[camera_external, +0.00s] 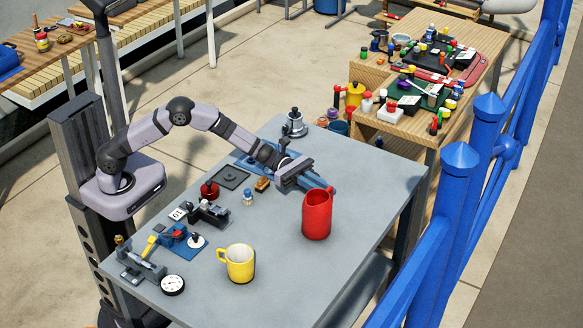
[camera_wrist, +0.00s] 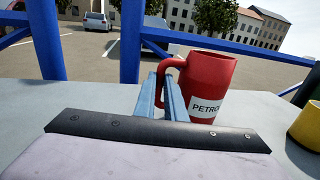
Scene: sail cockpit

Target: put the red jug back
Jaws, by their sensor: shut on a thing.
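The red jug (camera_external: 317,217) is upright at the right part of the grey table, with its handle toward my gripper. In the wrist view the red jug (camera_wrist: 209,88) shows a white label with the letters PETRO, partly cut off by its curve. My gripper (camera_external: 328,189) reaches in from the left, with its blue fingers shut on the jug's handle. In the wrist view the fingers of my gripper (camera_wrist: 170,95) sit close together at the handle. I cannot tell whether the jug's base touches the table.
A yellow mug (camera_external: 240,264) stands in front and left of the jug. Small tools, a dial gauge (camera_external: 172,285) and a red round item (camera_external: 209,190) line the table's left side. A wooden bench (camera_external: 425,113) with clutter and blue railings stand to the right. The table's right front is clear.

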